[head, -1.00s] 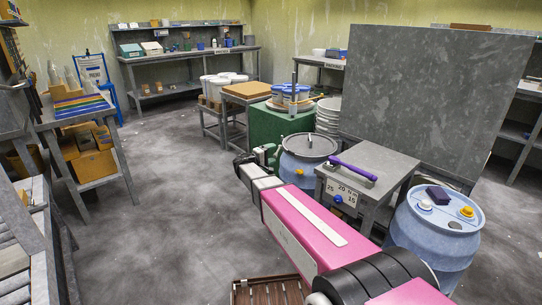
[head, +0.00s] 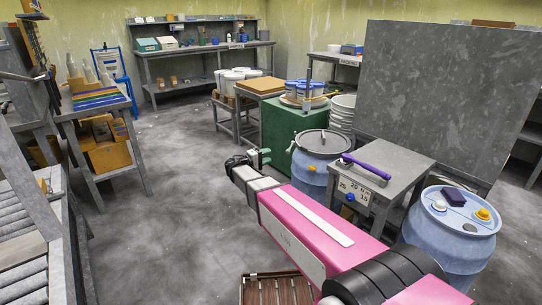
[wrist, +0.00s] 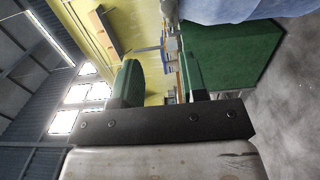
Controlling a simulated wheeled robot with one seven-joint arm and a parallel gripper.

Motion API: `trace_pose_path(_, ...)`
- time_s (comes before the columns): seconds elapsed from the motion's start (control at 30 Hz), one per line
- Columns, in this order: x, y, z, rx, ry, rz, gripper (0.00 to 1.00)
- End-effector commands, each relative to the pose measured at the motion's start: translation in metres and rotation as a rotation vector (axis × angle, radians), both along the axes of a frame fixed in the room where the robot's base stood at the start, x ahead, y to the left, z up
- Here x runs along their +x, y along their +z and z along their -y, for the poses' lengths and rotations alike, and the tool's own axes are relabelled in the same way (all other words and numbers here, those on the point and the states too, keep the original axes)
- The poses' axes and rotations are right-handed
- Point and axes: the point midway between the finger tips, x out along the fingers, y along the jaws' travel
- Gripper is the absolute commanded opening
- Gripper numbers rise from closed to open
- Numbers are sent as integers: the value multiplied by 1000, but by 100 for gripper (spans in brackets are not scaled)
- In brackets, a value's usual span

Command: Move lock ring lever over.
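A blue drum (head: 314,176) with a grey lid (head: 324,142) stands in the middle of the head view. A small lever-like part (head: 291,147) shows at the left of its rim; I take it for the lock ring lever, but it is too small to tell its position. My gripper (head: 261,158) is left of the drum, apart from it. In the wrist view, its two green fingers (wrist: 160,78) are spread with nothing between them. The blue drum's side (wrist: 235,10) shows at the top right there. A grey piece at the top edge is unclear.
A green block (head: 283,130) stands behind the drum. A grey table (head: 405,166) with a purple-handled tool (head: 366,167) is right of it. A second blue drum (head: 445,240) stands at the right. The floor left of my arm is clear.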

Motion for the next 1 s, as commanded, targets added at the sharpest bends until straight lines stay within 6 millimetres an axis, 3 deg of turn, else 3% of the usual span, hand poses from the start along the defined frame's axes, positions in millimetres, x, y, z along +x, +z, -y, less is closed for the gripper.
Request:
trace_pose_path(0.47,21,-1,34,3,-2,-2,38)
trace_pose_path(1.0,57,-1,92,2,-1,-1,38)
